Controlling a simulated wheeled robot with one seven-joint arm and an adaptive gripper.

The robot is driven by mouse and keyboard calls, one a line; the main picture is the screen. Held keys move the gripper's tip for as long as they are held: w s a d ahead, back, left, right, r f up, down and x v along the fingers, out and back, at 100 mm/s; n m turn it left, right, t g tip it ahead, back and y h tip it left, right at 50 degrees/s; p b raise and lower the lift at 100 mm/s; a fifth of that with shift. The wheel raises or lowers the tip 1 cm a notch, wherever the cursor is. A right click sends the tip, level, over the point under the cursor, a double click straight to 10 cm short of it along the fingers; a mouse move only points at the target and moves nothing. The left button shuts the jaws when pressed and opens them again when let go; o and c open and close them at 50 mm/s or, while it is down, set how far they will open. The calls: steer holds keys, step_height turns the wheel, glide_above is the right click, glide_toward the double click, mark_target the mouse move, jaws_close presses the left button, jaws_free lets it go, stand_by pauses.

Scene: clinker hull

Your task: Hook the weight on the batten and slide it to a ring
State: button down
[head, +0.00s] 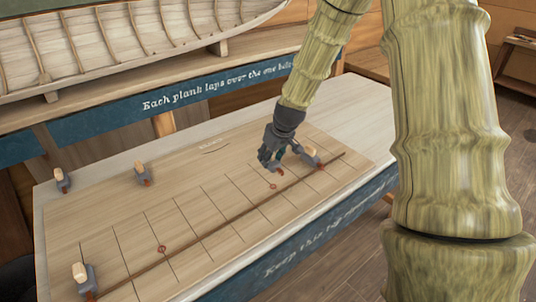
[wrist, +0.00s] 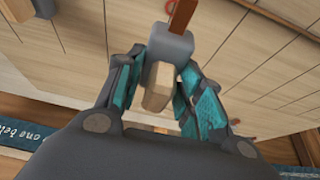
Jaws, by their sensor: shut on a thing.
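My gripper (head: 273,160) is above the right half of the board on the table. In the wrist view its teal-padded fingers are closed around a grey weight (wrist: 170,46) with a pale wooden part (wrist: 157,86). The weight's orange-brown hook (head: 280,171) points toward the batten and looks short of it. The batten (head: 205,235) is a thin brown strip running diagonally across the board. One small ring (head: 272,186) lies close beside the batten, below the gripper; another ring (head: 161,249) is farther left. Whether the held weight touches the board is unclear.
A second weight (head: 309,155) stands just right of my gripper with its hook at the batten. Another weight (head: 80,275) is at the batten's left end. Two more weights (head: 62,180) (head: 142,174) stand at the board's back left. A hull model (head: 130,45) stands behind.

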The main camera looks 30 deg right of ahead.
steer(key=b+x, duration=0.1)
steer(key=x, duration=0.2)
steer(key=shift+s+d, duration=0.1)
steer(key=shift+s, duration=0.1)
steer(key=shift+s+f+b, duration=0.25)
steer(key=shift+f+b, duration=0.25)
steer(key=shift+b, duration=0.15)
steer(key=shift+w+f+b, duration=0.15)
steer(key=shift+f+b, duration=0.8)
steer(key=shift+f, duration=0.65)
steer(key=shift+f+b, duration=0.3)
steer(key=shift+f, duration=0.25)
steer(key=shift+w+a, duration=0.1)
steer(key=shift+w, duration=0.85)
steer(key=shift+w+a, duration=0.15)
steer(key=shift+w, duration=0.75)
